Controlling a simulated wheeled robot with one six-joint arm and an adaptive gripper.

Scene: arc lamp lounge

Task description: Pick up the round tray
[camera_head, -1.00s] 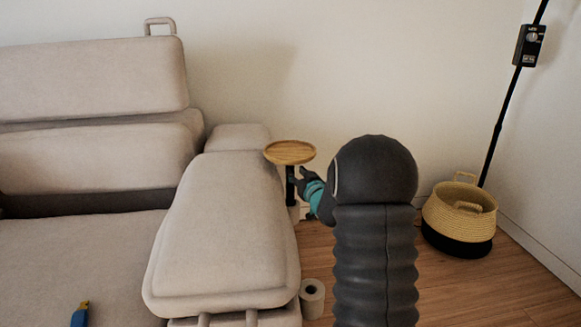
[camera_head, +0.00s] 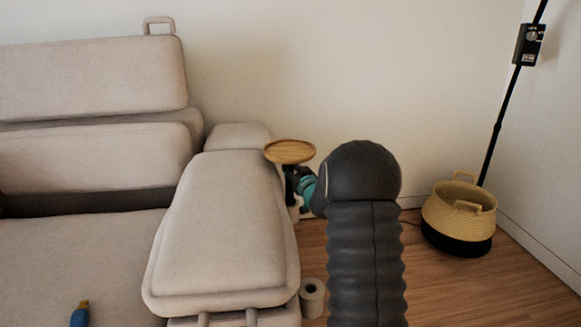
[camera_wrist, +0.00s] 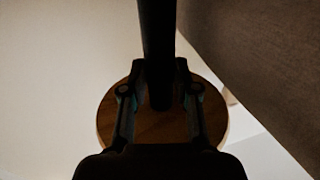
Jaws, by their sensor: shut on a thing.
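The round wooden tray (camera_head: 289,151) is level, on top of a dark post (camera_head: 289,186) beside the sofa arm. In the wrist view the tray (camera_wrist: 108,122) shows behind the fingers as a brown disc. My gripper (camera_head: 293,182) is just below the tray and is shut on the dark post. In the wrist view my gripper (camera_wrist: 158,100) has one finger on each side of the post, which runs up out of the picture. The post's lower part is hidden behind the sofa arm and my gripper.
A beige sofa (camera_head: 220,235) fills the left. A paper roll (camera_head: 312,298) stands on the floor by it. A woven basket (camera_head: 459,215) and a black lamp pole (camera_head: 500,115) are at the right. A blue tool (camera_head: 80,316) lies on the seat. Wooden floor is clear in front of the basket.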

